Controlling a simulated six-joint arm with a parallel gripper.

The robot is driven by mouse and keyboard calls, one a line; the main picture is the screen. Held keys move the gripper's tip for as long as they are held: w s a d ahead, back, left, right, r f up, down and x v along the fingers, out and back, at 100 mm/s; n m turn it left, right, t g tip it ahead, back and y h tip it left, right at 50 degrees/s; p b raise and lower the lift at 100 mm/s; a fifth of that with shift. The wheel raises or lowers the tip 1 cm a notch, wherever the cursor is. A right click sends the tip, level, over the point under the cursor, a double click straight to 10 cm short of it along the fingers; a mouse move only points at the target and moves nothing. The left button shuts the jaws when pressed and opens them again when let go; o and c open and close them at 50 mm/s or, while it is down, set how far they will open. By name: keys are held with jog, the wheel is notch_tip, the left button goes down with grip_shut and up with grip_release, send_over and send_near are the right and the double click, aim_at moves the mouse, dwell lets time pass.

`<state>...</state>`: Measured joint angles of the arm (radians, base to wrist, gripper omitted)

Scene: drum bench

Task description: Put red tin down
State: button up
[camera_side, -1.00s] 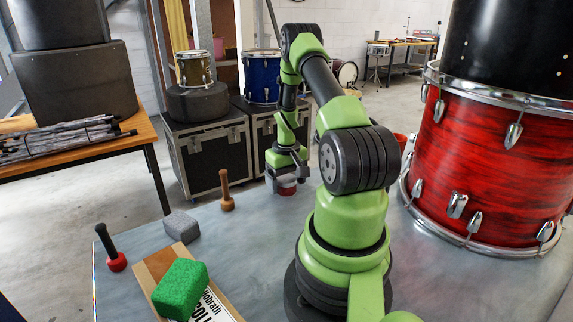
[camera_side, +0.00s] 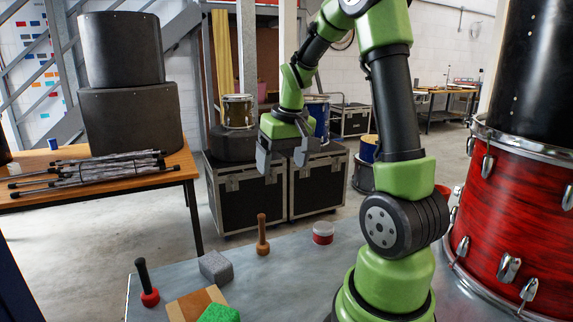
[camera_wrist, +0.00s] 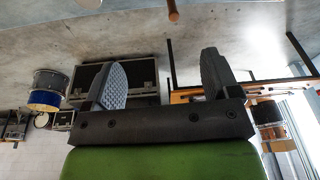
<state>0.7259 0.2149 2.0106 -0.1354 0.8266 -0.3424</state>
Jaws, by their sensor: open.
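The red tin (camera_side: 323,233), with a whitish lid, stands upright on the grey bench top (camera_side: 285,262), to the right of the wooden-handled tool. My gripper (camera_side: 283,163) is open and empty, raised well above the bench and up to the left of the tin, apart from it. In the wrist view my gripper (camera_wrist: 163,78) shows two spread fingers with nothing between them. The tin is not visible in the wrist view.
A large red drum (camera_side: 514,205) stands at the right.

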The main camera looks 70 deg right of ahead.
jog(key=s+a+r+n+t+y, duration=0.1)
jog(key=s+a+r, duration=0.1)
jog(key=a, duration=0.5)
jog(key=s+a+r+n+t+y, duration=0.1)
jog(key=s+a+r+t, duration=0.1)
jog(key=a, duration=0.5)
jog(key=s+a+r+n+t+y, duration=0.1)
jog(key=s+a+r+t, duration=0.1)
jog(key=s+a+r, duration=0.2)
jog(key=a, duration=0.3)
jog(key=shift+a+n, duration=0.15)
jog(key=shift+n, duration=0.15)
